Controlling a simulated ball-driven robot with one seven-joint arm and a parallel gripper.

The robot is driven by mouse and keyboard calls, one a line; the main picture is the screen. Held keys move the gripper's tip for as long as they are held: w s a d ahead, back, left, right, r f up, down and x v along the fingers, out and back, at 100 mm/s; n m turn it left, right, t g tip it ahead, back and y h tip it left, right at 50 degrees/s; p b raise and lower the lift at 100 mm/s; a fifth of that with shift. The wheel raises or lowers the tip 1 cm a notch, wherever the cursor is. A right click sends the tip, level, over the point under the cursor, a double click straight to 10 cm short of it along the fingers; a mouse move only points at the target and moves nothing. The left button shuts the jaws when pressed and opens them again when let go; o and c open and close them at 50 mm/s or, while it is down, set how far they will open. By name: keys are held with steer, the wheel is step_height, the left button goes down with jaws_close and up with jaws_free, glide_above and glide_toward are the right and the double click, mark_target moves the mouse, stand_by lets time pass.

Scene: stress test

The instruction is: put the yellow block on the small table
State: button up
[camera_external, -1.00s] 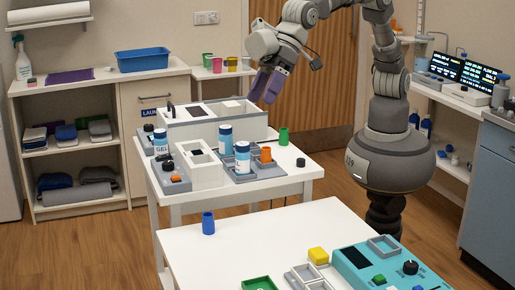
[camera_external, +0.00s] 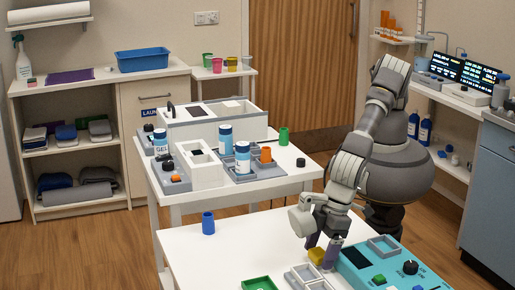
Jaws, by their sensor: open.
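The yellow block (camera_external: 316,257) sits on the white front table (camera_external: 220,262), just left of the teal control box (camera_external: 372,270). My gripper (camera_external: 322,249) is open and low over the table, with its purple-grey fingers at the block. One finger partly covers the block's right side; whether the fingers touch it cannot be told. A small white table (camera_external: 213,72) with several coloured cups stands against the back wall, beside the wooden door.
A green tray (camera_external: 259,284) and a grey divided tray (camera_external: 297,282) lie close to the block. The middle table (camera_external: 299,172) behind is crowded with boxes and bottles. The front table's left part is mostly clear.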

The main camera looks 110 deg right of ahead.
steer(key=shift+c, duration=0.8)
steer(key=c, duration=1)
